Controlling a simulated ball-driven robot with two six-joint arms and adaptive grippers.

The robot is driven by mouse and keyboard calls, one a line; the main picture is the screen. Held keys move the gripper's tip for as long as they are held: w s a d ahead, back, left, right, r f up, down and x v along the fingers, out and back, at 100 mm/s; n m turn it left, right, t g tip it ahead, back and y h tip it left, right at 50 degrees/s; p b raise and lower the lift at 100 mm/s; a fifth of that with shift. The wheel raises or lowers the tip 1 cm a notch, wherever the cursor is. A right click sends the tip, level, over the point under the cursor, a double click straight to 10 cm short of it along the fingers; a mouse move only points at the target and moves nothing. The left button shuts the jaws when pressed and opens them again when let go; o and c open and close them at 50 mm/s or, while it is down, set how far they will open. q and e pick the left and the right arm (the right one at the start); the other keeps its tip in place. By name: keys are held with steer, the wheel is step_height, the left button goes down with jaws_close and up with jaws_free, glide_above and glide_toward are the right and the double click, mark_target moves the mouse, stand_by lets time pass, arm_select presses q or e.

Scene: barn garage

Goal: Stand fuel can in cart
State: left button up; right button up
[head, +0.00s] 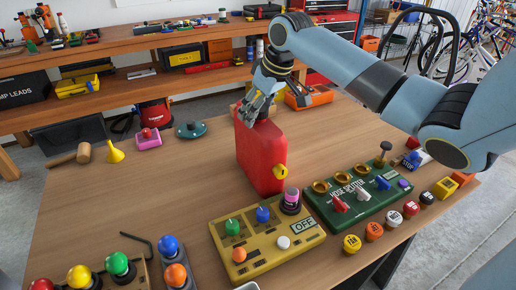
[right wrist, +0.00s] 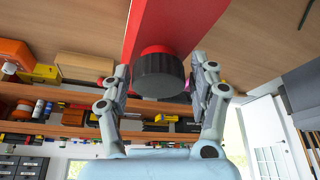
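The red fuel can (head: 262,158) stands upright on the wooden workbench, with a yellow cap low on its near side. My right gripper (head: 258,104) is at the top of the can, reaching in from the right. In the right wrist view, its two fingers (right wrist: 160,88) are spread on either side of a black round cap (right wrist: 159,76) on the red can (right wrist: 168,25), with small gaps showing. My left gripper is not in view. I cannot clearly make out a cart; black curved tubes (head: 432,40) stand behind my right arm.
A yellow panel (head: 270,243) and a green hose splitter panel (head: 358,196) lie just in front of the can. A yellow funnel (head: 115,153), mallet (head: 83,153) and teal lid (head: 191,130) lie to the left. Shelves with tools stand behind. The bench left of the can is mostly clear.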

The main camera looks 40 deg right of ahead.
jaws_close()
stand_by(0.3)
